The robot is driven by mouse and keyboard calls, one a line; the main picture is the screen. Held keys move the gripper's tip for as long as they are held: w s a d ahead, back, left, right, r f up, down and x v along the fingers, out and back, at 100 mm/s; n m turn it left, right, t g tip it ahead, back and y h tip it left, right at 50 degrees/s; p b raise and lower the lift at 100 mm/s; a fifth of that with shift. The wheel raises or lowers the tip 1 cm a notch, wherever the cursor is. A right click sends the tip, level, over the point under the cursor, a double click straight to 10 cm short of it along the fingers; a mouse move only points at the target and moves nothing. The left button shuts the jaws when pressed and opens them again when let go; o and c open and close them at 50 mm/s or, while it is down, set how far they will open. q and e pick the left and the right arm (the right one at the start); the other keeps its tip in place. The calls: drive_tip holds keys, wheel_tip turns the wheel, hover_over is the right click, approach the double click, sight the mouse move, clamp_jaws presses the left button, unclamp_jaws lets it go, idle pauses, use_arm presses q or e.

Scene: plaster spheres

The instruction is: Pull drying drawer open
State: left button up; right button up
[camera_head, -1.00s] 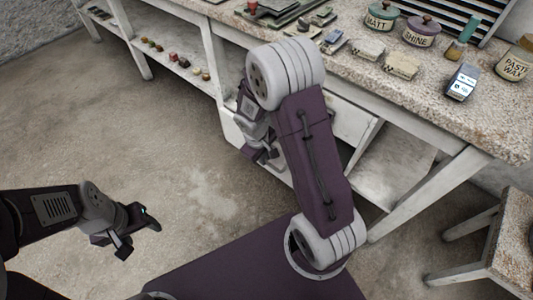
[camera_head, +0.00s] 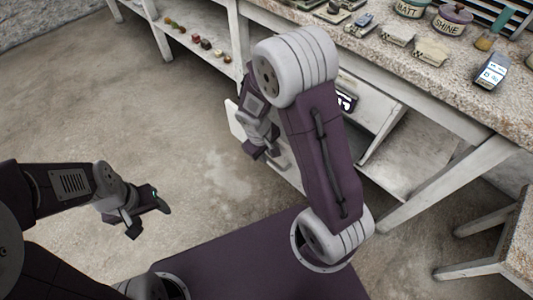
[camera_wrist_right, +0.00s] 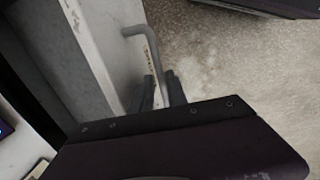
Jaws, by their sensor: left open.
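The drying drawer's pale front (camera_wrist_right: 110,40) fills the upper left of the right wrist view, with its grey bar handle (camera_wrist_right: 148,48) standing out from it. My right gripper's two dark fingertips (camera_wrist_right: 160,90) sit on either side of the handle's lower part and appear shut on it. In the head view the drawer's white front (camera_head: 236,120) shows below the bench, partly hidden by my right arm. The drawer stands out from the bench. My right gripper (camera_head: 262,148) is close at its front. My left gripper (camera_head: 150,212) is open and empty over the floor, away from the drawer.
The speckled bench top (camera_head: 420,75) carries jars, blocks and a device (camera_head: 492,70). A dark object with a lit label (camera_head: 346,100) shows behind my right arm. A stool (camera_head: 500,235) stands at right. The concrete floor (camera_head: 120,100) at left is clear.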

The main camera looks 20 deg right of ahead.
drive_tip(key=shift+o, duration=0.6)
drive_tip(key=shift+r, duration=0.1)
wheel_tip(320, 180, up, 9)
drive_tip(key=a+p, duration=0.1)
drive_tip(key=p, duration=0.4)
drive_tip(key=shift+s+a, duration=0.25)
drive_tip(key=shift+s, duration=0.1)
drive_tip(key=s+r+m+y, duration=0.2)
drive_tip(key=s+r+m, duration=0.25)
drive_tip(key=s, duration=0.45)
wheel_tip(320, 180, up, 27)
drive_tip(key=p, duration=2.8)
drive_tip(key=shift+w+d+p, duration=0.3)
drive_tip(key=shift+d, duration=0.15)
